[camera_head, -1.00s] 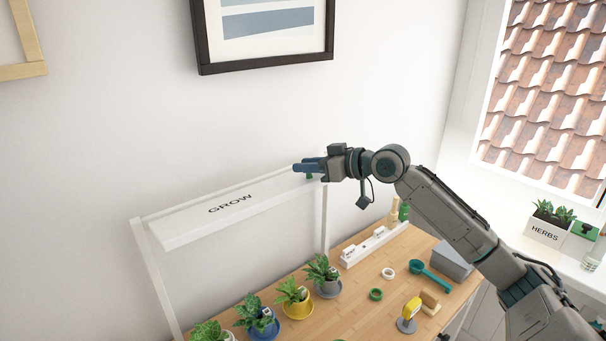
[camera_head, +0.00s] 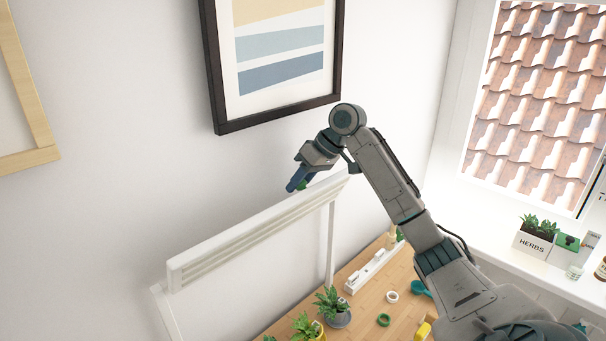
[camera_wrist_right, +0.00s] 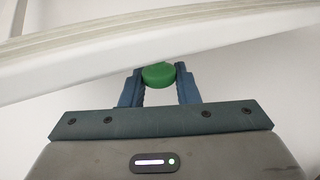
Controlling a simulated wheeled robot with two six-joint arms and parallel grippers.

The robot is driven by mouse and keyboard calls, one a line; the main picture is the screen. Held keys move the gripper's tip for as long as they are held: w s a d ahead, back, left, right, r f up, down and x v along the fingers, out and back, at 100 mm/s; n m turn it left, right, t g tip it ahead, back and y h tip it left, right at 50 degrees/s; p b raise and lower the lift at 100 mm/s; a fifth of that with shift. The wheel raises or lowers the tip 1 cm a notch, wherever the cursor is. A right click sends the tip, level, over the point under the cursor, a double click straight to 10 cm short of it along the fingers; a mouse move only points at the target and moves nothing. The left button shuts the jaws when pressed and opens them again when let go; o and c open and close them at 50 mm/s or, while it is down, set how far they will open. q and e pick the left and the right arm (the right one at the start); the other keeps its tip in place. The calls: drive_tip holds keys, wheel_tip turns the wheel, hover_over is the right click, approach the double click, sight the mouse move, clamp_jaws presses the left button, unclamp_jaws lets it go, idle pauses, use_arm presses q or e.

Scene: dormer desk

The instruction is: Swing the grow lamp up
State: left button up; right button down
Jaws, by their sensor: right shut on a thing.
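The grow lamp (camera_head: 245,236) is a long white bar on a white frame, above the desk. It is tilted up on edge, with the strips of its underside facing me. My right gripper (camera_head: 298,182) is at the lamp's far right end, near the wall. Its blue fingers are shut on a green knob (camera_wrist_right: 158,76) at the lamp's edge, seen between the fingertips in the right wrist view. The lamp bar (camera_wrist_right: 60,72) crosses the top of that view. My left gripper is not in view.
Potted plants (camera_head: 332,302) stand on the wooden desk (camera_head: 365,318) below the lamp. A white power strip (camera_head: 374,268), tape rings and a teal scoop (camera_head: 422,288) lie to the right. A dark picture frame (camera_head: 275,122) hangs on the wall behind. A herb planter (camera_head: 535,240) stands on the sill.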

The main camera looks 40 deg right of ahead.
drive_tip(key=shift+w+a+f+g, duration=0.15)
drive_tip(key=shift+w+g, duration=0.2)
drive_tip(key=shift+g, duration=0.05)
drive_tip(key=shift+w+f+p, duration=0.15)
drive_tip(key=shift+p, duration=0.15)
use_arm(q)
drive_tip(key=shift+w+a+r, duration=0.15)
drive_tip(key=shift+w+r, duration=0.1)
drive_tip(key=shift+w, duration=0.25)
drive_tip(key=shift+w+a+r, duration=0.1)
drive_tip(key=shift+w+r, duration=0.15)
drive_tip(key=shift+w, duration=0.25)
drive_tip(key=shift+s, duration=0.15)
